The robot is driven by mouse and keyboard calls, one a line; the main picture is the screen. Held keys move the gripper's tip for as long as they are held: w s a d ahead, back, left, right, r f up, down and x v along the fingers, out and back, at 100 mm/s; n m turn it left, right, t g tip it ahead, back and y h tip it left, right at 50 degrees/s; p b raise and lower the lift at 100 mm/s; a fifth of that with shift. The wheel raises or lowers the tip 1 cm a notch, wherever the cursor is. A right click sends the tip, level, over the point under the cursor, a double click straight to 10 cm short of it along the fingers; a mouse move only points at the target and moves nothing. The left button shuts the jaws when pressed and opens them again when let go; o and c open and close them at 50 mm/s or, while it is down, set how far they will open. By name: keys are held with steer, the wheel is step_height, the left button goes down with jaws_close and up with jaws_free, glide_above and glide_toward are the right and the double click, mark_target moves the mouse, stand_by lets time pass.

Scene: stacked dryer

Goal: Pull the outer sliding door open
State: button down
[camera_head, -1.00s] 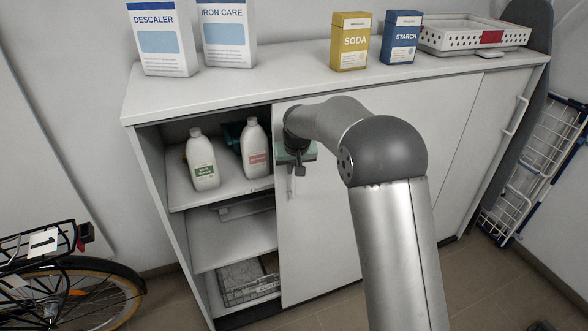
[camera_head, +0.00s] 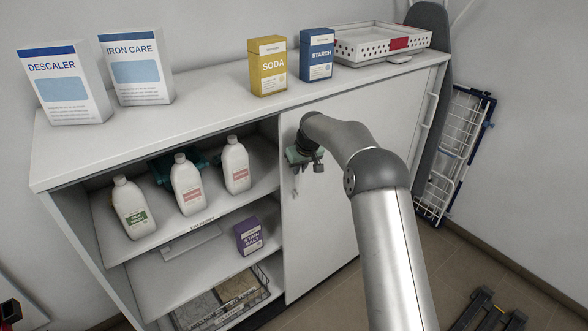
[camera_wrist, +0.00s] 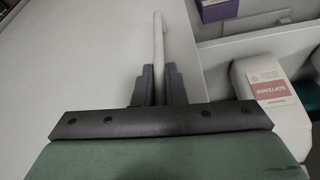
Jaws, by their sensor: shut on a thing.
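The outer sliding door (camera_head: 335,215) is a flat white panel on the front of the white cabinet, covering its right part. Its slim pale bar handle (camera_wrist: 159,40) stands near the door's left edge. My gripper (camera_wrist: 158,86) is shut on this handle, with one dark finger on each side of it. In the head view my gripper (camera_head: 312,164) is at the upper left of the door, and my arm hides part of the panel. The left part of the cabinet is open, showing its shelves (camera_head: 150,270).
White bottles (camera_head: 187,185) and a purple box (camera_head: 248,236) stand on the shelves. Boxes, including a yellow one (camera_head: 268,66), and a white tray (camera_head: 380,45) sit on top. Another bar handle (camera_head: 430,95) is at the far right. A white rack (camera_head: 455,150) leans against the wall.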

steer(key=shift+w+d, duration=0.1)
steer(key=shift+d, duration=0.05)
steer(key=c, duration=1.5)
jaws_free()
steer(key=b+v, duration=0.2)
steer(key=v, duration=1.5)
steer(key=shift+r, duration=0.2)
